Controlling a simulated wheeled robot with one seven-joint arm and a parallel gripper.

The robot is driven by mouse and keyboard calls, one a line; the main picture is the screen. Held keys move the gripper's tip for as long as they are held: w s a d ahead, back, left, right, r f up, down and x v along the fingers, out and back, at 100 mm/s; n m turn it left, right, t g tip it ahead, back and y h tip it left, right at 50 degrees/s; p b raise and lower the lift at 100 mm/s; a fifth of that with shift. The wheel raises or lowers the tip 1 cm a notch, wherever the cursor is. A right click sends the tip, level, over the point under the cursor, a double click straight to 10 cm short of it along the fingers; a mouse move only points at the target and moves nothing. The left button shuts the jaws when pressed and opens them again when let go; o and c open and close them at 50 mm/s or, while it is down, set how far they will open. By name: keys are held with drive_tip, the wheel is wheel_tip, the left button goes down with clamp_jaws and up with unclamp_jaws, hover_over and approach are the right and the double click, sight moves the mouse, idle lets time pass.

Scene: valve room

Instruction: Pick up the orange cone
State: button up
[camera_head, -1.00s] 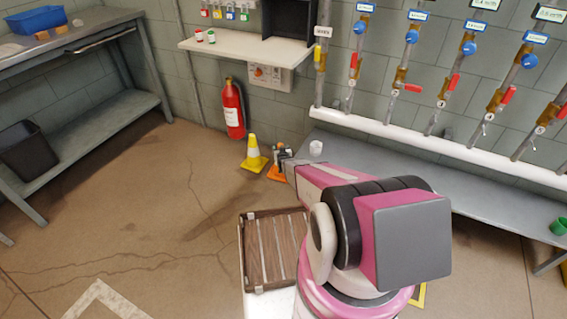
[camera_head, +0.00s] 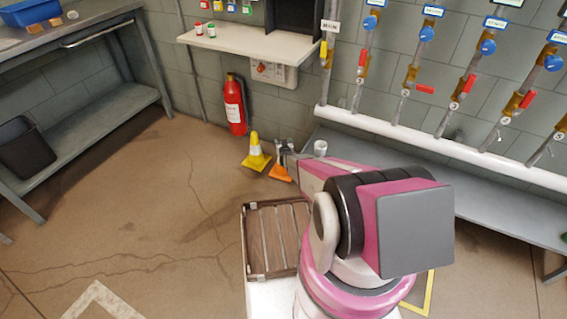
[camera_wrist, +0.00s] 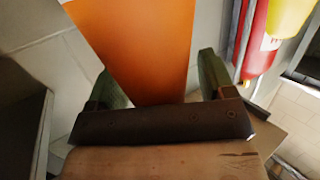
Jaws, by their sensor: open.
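The orange cone (camera_head: 280,174) stands on the floor near the wall, right of a yellow cone. My gripper (camera_head: 284,147) is at its upper part and hides much of it in the head view. In the wrist view the orange cone (camera_wrist: 150,45) fills the gap between the two greenish fingers of my gripper (camera_wrist: 156,70). The fingers are open, one on each side of the cone. I cannot tell whether either finger touches it.
The yellow cone (camera_head: 256,153) with a white band stands close at left. A red fire extinguisher (camera_head: 235,105) is on the wall behind. A wooden crate (camera_head: 257,268) is in front, and a grey bench (camera_head: 400,185) stands at right.

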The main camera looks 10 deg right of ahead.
clamp_jaws()
drive_tip(key=shift+r, duration=0.1)
